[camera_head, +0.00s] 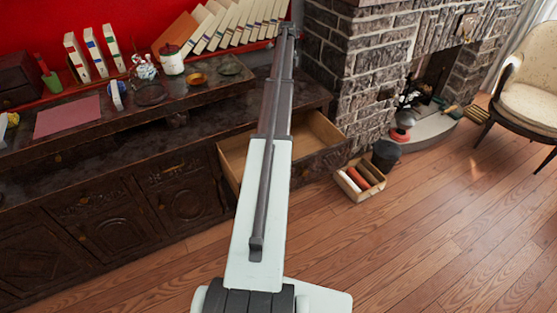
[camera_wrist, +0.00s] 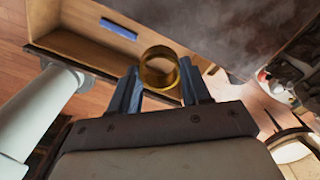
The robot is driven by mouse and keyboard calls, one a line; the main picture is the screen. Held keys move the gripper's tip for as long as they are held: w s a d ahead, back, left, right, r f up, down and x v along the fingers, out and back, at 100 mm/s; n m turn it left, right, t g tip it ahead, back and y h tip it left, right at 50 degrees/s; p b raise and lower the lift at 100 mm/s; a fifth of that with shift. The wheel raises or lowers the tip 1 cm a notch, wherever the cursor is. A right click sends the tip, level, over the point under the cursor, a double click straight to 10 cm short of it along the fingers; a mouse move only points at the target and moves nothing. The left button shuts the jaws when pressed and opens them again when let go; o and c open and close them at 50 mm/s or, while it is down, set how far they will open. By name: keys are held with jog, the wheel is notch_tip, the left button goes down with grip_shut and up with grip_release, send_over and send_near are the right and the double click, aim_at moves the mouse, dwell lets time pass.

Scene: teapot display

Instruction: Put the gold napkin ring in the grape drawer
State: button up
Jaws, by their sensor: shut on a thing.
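In the wrist view the gold napkin ring (camera_wrist: 160,67) is held between the two fingers of my gripper (camera_wrist: 158,76), its round opening facing the camera. An open, pale wooden drawer (camera_head: 318,133) stands out from the dark cabinet in the head view, partly hidden behind my arm. An open wooden drawer (camera_wrist: 82,48) also shows at the upper left of the wrist view, beyond my gripper, with a small blue thing at its edge. I cannot make out a grape carving on its front. My gripper's fingers and the ring are not clearly visible in the head view.
The dark cabinet (camera_head: 75,180) carries a raised shelf with a pink cloth (camera_head: 67,116), a lidded jar (camera_head: 171,60), a small gold dish (camera_head: 197,79) and several books (camera_head: 220,28). A brick fireplace (camera_head: 350,70) stands right of the drawer. A box (camera_head: 359,181) and a dark bucket (camera_head: 386,155) are on the floor.

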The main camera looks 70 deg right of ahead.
jog(key=w+a+f, duration=0.3)
jog(key=a+f, duration=0.6)
jog(key=f, duration=0.1)
jog(key=w+a+f, duration=0.3)
jog(key=a+f, duration=0.7)
jog(key=w+a+f, duration=0.3)
jog(key=a+f, duration=0.6)
jog(key=f, duration=0.1)
jog(key=shift+s+a+f, duration=0.1)
jog(key=shift+f, duration=2.25)
jog(key=shift+a+f, duration=0.1)
jog(key=shift+f, duration=2.2)
jog(key=shift+f, duration=0.1)
jog(key=o, duration=1)
jog(key=shift+o, duration=0.2)
notch_tip(320, 180, up, 12)
